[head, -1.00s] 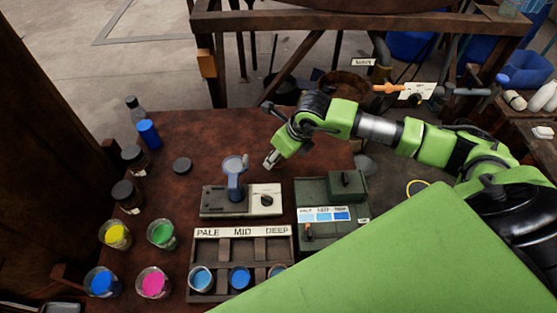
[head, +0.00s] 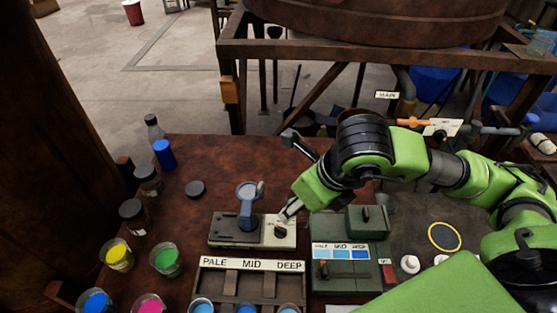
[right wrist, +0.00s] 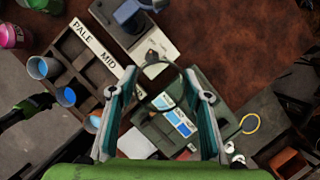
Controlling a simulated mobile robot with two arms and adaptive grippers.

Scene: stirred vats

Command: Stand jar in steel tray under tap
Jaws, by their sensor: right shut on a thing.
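My right gripper (head: 285,214) reaches in from the right, over or beside the white right end of the small grey device. In the right wrist view its two teal-grey fingers (right wrist: 158,82) stand apart and are shut on what looks like a clear jar. Only the jar's dark curved rim (right wrist: 184,82) shows there; the jar cannot be made out in the head view. A valve with an orange handle (head: 412,122) and a MAIN label is at the back right, by the vat frame. I cannot make out the steel tray for certain.
The device (head: 232,229) carries a blue-grey cup-like part. A PALE-MID-DEEP rack (head: 228,277) holds blue samples in front. A green box (head: 340,252) stands right of the device. Paint jars and bottles line the table's left side. The brown tabletop behind the device is mostly clear.

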